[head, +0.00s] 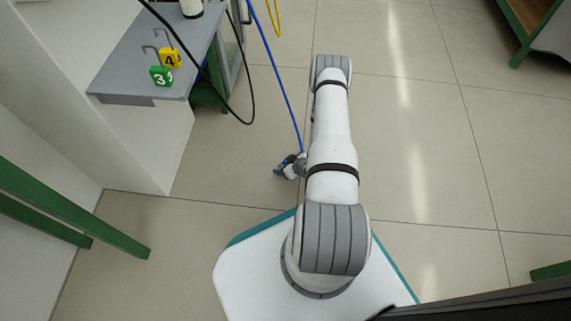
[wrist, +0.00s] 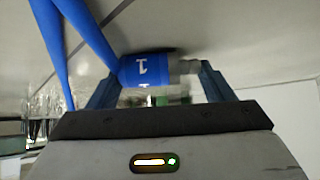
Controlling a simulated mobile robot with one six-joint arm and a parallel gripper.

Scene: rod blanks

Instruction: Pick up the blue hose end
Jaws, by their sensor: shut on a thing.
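The blue hose end (wrist: 143,70) shows in the wrist view as a blue sleeve marked with a white 1 and a pale grey fitting at its right. It lies crosswise between the two fingers of my gripper (wrist: 162,78), which is shut on it. The blue hose bends away from it toward the upper left. In the head view the blue hose (head: 277,72) hangs from the top edge down to my gripper (head: 286,166), left of my arm. The hose end itself is too small there to tell from the gripper.
A grey bench (head: 130,76) at the upper left has metal hooks, a yellow tag 4 (head: 171,58) and a green tag 3 (head: 161,76). A black hose (head: 252,95) loops over its edge and a yellow hose (head: 275,18) hangs behind.

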